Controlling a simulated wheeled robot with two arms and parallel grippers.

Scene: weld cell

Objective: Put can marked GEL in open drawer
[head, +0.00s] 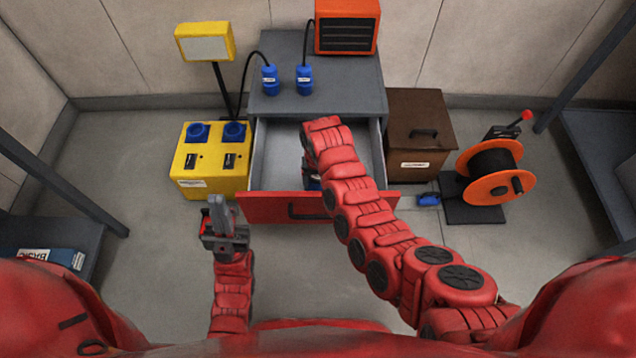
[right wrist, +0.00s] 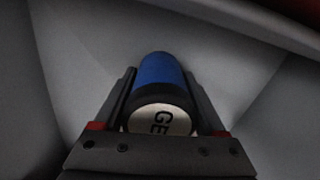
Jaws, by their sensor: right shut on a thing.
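The blue can marked GEL (right wrist: 160,90) shows in the right wrist view, its pale end with the letters "GE" facing the camera. My right gripper (right wrist: 160,108) is shut on the can's sides. In the head view my right arm reaches over the open drawer (head: 270,165) and hides most of its gripper and the can. Plain grey walls surround the can in the right wrist view; whether it touches the drawer floor I cannot tell. My left gripper (head: 219,212) is low left of the drawer front; its finger gap is not clear.
The grey cabinet (head: 345,97) carries two blue plugs and an orange heater (head: 346,28). A yellow socket box (head: 212,170) stands left of the drawer, a brown box (head: 418,130) right of it. An orange cable reel (head: 495,172) is further right. Floor in front is clear.

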